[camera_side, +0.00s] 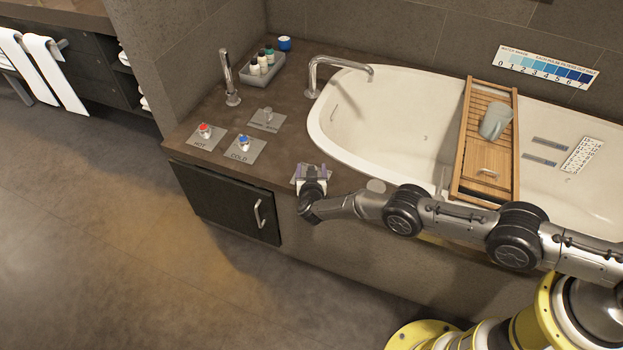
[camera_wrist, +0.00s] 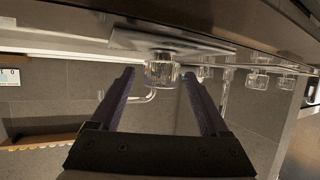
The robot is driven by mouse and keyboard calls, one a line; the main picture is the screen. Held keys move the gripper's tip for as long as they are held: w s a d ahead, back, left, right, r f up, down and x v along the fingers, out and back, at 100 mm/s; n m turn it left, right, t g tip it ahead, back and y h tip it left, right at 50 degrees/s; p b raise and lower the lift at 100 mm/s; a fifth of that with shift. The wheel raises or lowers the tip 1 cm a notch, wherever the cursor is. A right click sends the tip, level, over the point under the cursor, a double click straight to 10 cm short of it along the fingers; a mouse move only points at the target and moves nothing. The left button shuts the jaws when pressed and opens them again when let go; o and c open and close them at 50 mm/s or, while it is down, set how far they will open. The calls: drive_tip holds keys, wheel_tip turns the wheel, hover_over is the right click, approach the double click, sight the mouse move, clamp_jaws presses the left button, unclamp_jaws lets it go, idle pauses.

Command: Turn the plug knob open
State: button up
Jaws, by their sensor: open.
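A clear, faceted knob (camera_wrist: 161,71) on a metal plate (camera_wrist: 165,43) shows in the wrist view, which is upside down. It lies ahead of and between the two purple fingers of my gripper (camera_wrist: 159,73). The fingers are apart and empty, and I cannot tell whether they touch the knob. In the side view, my gripper (camera_side: 311,173) is over the front edge of the counter at a metal plate, and it hides the knob there. The label on that plate cannot be read, so the knob's turned position cannot be told.
A red-topped HOT knob (camera_side: 204,130), a blue-topped COLD knob (camera_side: 243,143) and another knob (camera_side: 267,116) stand on plates to the left. The bathtub (camera_side: 390,110) with a wooden caddy (camera_side: 487,150) lies right. A tray (camera_side: 262,80) of bottles and a spout (camera_side: 318,70) stand behind.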

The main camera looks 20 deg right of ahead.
drive_tip(key=v, duration=1.3)
drive_tip(key=shift+r, duration=0.25)
drive_tip(key=shift+s, duration=0.15)
drive_tip(key=s+d+f+n+t+y, duration=0.3)
drive_tip(key=d+f+n+t+y, duration=0.2)
drive_tip(key=f, duration=0.1)
drive_tip(key=w, duration=1.3)
drive_tip(key=shift+f, duration=0.1)
